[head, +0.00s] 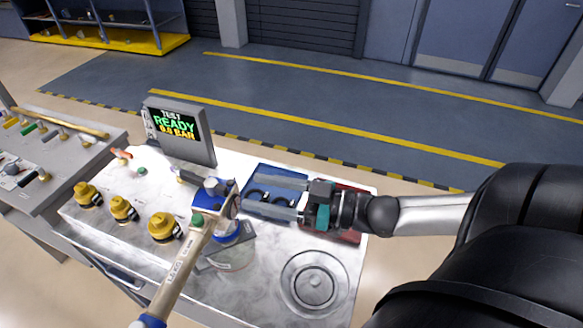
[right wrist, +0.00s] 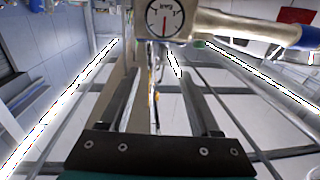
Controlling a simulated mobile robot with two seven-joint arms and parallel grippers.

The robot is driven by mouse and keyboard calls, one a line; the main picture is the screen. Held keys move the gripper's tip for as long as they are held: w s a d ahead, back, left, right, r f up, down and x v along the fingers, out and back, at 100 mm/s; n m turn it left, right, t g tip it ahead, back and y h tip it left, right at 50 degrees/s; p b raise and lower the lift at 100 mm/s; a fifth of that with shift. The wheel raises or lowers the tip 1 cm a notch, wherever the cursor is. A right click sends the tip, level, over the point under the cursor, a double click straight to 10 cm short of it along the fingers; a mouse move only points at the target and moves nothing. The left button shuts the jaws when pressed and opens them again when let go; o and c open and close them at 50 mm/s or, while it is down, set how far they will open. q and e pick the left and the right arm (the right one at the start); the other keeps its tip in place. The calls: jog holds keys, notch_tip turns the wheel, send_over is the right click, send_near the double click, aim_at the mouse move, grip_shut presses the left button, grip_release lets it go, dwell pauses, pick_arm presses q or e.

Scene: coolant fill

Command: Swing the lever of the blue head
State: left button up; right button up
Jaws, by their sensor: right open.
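The blue head (head: 208,196) sits on a clear jar (head: 232,254) in the middle of the steel bench. A dark bar (head: 190,178) sticks out from it to the upper left; I cannot tell whether this is the lever. A long pale metal tube (head: 180,272) with a blue end runs from the head toward the front. In the right wrist view a round gauge (right wrist: 165,18) and the metal tube (right wrist: 240,28) show at the top. My right gripper (head: 252,191) is open and empty, just right of the head, fingers pointing at it. My left gripper is not in view.
A blue tray (head: 262,212) lies under my right gripper, with a red tray (head: 346,236) beside it. Several yellow caps (head: 122,207) stand at the left. A screen (head: 180,130) reads READY, 0.0 BAR. A round plate (head: 315,284) lies at the front right.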

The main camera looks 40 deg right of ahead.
jog(key=shift+p+v, duration=0.6)
jog(key=shift+v, duration=1.85)
